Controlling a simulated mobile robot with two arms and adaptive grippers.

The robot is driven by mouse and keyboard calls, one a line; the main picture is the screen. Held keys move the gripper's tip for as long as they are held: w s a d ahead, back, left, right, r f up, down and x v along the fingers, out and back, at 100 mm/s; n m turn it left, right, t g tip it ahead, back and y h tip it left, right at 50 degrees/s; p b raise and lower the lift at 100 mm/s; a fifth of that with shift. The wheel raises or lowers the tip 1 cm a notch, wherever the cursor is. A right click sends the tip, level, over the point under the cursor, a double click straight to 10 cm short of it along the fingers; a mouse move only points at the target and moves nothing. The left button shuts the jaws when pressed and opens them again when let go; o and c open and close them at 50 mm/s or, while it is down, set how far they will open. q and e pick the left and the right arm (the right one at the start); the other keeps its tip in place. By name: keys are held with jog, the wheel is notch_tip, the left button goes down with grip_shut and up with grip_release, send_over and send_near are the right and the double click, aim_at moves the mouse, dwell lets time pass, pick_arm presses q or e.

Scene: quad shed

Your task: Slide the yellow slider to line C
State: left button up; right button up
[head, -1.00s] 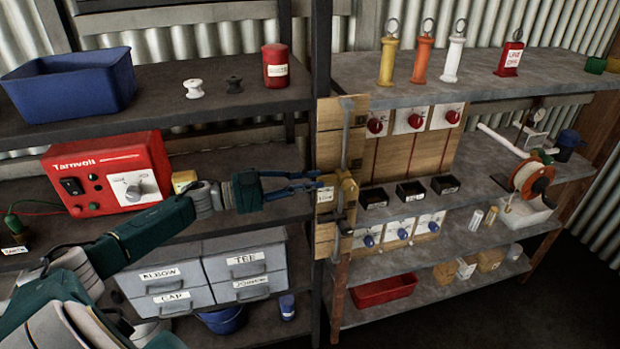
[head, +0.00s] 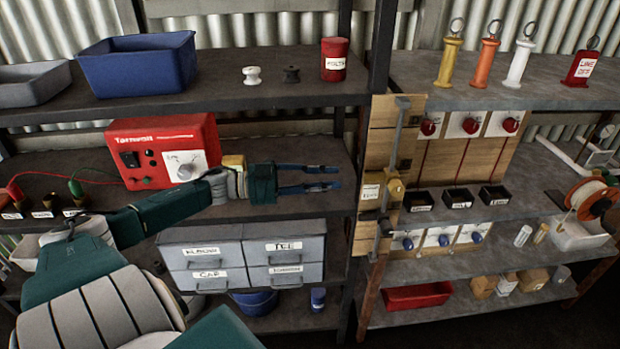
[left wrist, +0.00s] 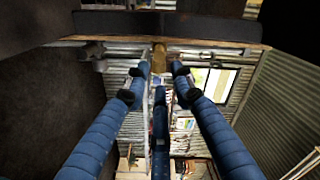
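The yellow slider (head: 396,193) sits on an upright metal rail (head: 397,140) on a narrow wooden board (head: 380,112), a little below the middle of the board. A white label (head: 371,192) is on the board just left of the slider; its text is too small to read. My left gripper (head: 337,178) is open and empty, left of the board, with a gap to the slider. In the left wrist view its blue fingers (left wrist: 158,82) stand apart, and the yellowish slider (left wrist: 159,58) shows ahead between them. My right gripper is not in view.
A red power box (head: 165,150) stands behind my left arm. A dark shelf post (head: 378,50) runs up beside the board. Right of it are red knobs (head: 470,125), small black bins (head: 458,198) and blue knobs (head: 441,240). Grey drawers (head: 240,262) stand below my left arm.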

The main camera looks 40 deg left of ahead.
pick_arm(q)
jog(key=v, duration=0.4)
jog(key=shift+s+a, duration=0.2)
jog(key=shift+s, duration=0.15)
